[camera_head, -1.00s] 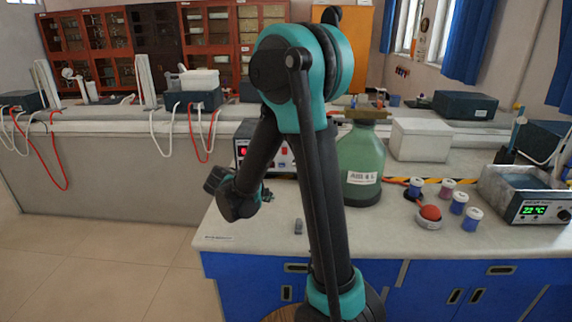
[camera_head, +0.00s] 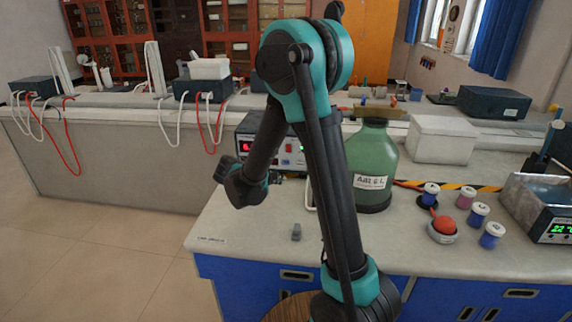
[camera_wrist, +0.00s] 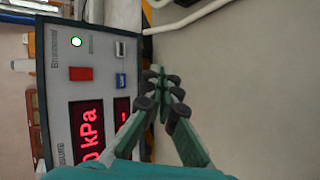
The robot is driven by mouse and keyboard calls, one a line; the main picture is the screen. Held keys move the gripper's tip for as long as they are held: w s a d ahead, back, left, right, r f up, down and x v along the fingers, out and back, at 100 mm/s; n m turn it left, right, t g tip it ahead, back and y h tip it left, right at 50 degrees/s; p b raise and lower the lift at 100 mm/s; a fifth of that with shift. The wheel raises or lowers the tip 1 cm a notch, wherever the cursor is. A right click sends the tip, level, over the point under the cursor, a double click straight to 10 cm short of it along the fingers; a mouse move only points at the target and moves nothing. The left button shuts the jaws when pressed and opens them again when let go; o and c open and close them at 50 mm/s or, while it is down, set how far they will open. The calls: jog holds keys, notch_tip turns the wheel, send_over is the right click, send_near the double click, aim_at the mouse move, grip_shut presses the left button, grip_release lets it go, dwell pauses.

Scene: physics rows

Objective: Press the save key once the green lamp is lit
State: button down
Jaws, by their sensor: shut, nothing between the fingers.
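The instrument (camera_head: 262,150) with red displays stands on the bench behind my arm. In the wrist view its panel (camera_wrist: 60,60) appears turned sideways, with a lit green lamp (camera_wrist: 76,41), a red key (camera_wrist: 80,73), a blue key (camera_wrist: 121,80) and a pale grey key (camera_wrist: 119,48). The key markings are too small to read, so I cannot tell which is save. The green lamp also shows in the head view (camera_head: 302,147). My gripper (camera_wrist: 160,76) is shut and empty, in front of the panel's key side, beside the blue key in the picture. Contact is not visible.
A green bottle (camera_head: 372,160) stands right of the instrument, close to my arm. Small jars (camera_head: 479,213), a red-topped item (camera_head: 444,228) and a bath with green digits (camera_head: 545,205) stand right.

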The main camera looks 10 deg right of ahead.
aim_at(287, 164)
jog(key=shift+w+d, duration=0.4)
jog(key=shift+w, duration=0.9)
jog(key=shift+w+d, duration=0.45)
jog(key=shift+w, duration=0.9)
jog(key=shift+w+d, duration=0.4)
jog(key=shift+w, duration=0.9)
jog(key=shift+w, duration=0.1)
jog(key=shift+w+d, duration=0.15)
jog(key=shift+w, duration=0.15)
jog(key=shift+w+d, duration=0.1)
jog(key=shift+w, duration=0.15)
jog(key=shift+w+r, duration=0.15)
jog(key=shift+w, duration=0.25)
jog(key=shift+s, duration=0.15)
jog(key=shift+s+a+f, duration=0.2)
jog(key=shift+s, duration=0.55)
jog(key=shift+s+a, duration=0.25)
jog(key=shift+s, duration=0.55)
jog(key=shift+s+a, duration=0.3)
jog(key=shift+s, duration=0.5)
jog(key=shift+s+a, duration=0.25)
jog(key=shift+s, duration=0.55)
